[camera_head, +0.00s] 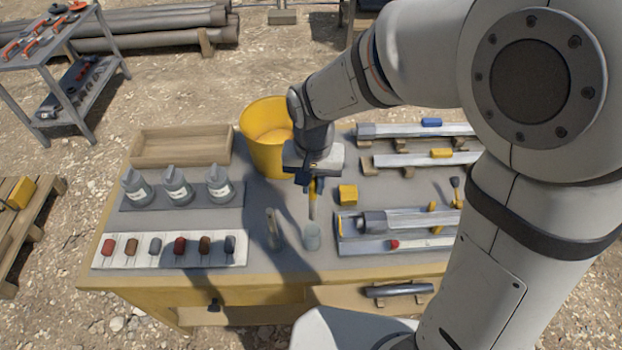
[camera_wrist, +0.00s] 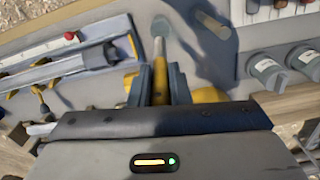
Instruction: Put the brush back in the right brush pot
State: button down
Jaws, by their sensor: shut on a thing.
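My gripper (camera_head: 313,183) is shut on the brush (camera_head: 313,204), which has a yellow handle and a pale lower end and hangs roughly upright. In the wrist view the brush (camera_wrist: 160,80) runs out between the fingers (camera_wrist: 161,88). A small grey-blue pot (camera_head: 311,239) stands on the table just below the brush's lower end; it also shows in the wrist view (camera_wrist: 161,24). The brush appears above the pot's mouth, but I cannot tell if its tip is inside. A slim tan-topped upright piece (camera_head: 272,224) stands left of the pot; its lower part is unclear.
Three grey bottles (camera_head: 178,188) and a strip of coloured samples (camera_head: 170,249) are at left. A yellow bucket (camera_head: 262,125) stands close behind my gripper, with a wooden tray (camera_head: 181,147) beside it. A yellow block (camera_head: 348,194) and grey tubes in racks (camera_head: 395,222) are at right.

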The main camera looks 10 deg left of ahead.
aim_at(312, 213)
jog(key=shift+s+f+b, duration=0.1)
jog(key=shift+f+b, duration=3.75)
jog(key=shift+f, duration=1.4)
jog(key=c, duration=1.3)
grip_release()
jog(key=shift+r, duration=3.95)
